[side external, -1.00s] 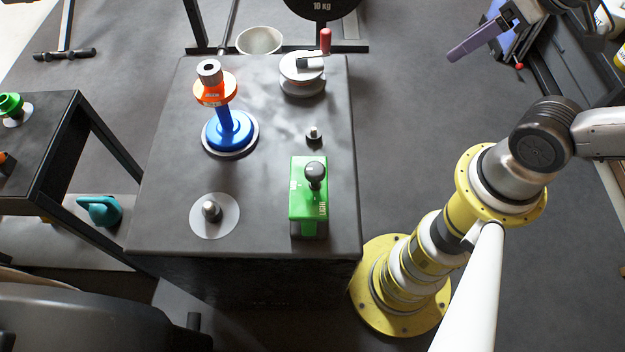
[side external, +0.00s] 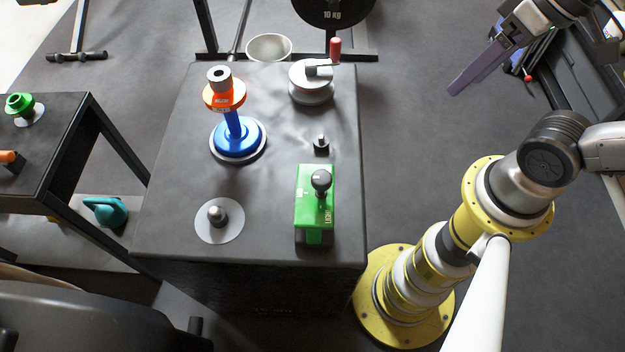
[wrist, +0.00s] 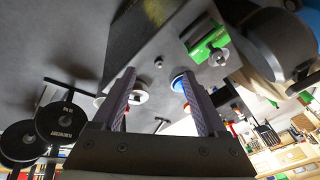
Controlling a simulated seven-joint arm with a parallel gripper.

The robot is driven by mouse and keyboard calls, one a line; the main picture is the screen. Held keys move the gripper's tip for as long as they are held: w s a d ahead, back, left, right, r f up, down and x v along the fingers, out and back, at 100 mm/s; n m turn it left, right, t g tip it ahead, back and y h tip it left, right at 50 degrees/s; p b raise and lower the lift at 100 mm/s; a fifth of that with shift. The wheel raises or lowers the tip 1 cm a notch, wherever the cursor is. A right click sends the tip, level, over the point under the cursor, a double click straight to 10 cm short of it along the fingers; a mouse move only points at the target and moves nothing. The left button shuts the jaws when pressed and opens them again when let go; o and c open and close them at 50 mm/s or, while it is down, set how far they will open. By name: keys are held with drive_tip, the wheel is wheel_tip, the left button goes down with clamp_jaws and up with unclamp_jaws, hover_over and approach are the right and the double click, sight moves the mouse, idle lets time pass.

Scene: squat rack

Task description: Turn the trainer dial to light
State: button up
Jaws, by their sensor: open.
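I cannot tell the dial's setting. My gripper (side external: 476,73) is open and empty, in the air to the right of the table and well apart from the green box. Its two purple fingers are spread in the wrist view (wrist: 158,74).
On the table stand a blue post (side external: 237,138) with an orange collar (side external: 224,97), a grey crank wheel (side external: 311,86) with a red handle, a small peg (side external: 321,143) and a knob on a white disc (side external: 217,224). A weight plate (side external: 335,8) is behind.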

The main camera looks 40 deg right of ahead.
sight(313, 185)
drive_tip(key=w+a+f+m+g+y, duration=0.5)
drive_tip(key=a+m+g+y, duration=0.15)
drive_tip(key=a+y, duration=0.3)
drive_tip(key=w+f+m+t+y, duration=0.4)
drive_tip(key=f+m+t+y, duration=0.15)
drive_tip(key=f+m, duration=0.7)
drive_tip(key=shift+n+g+y, duration=0.3)
drive_tip(key=shift+n+g, duration=0.1)
drive_tip(key=shift+n, duration=0.1)
drive_tip(key=a, duration=0.9)
drive_tip(key=w+a, duration=0.1)
drive_tip(key=a, duration=0.3)
drive_tip(key=shift+a, duration=0.2)
clamp_jaws()
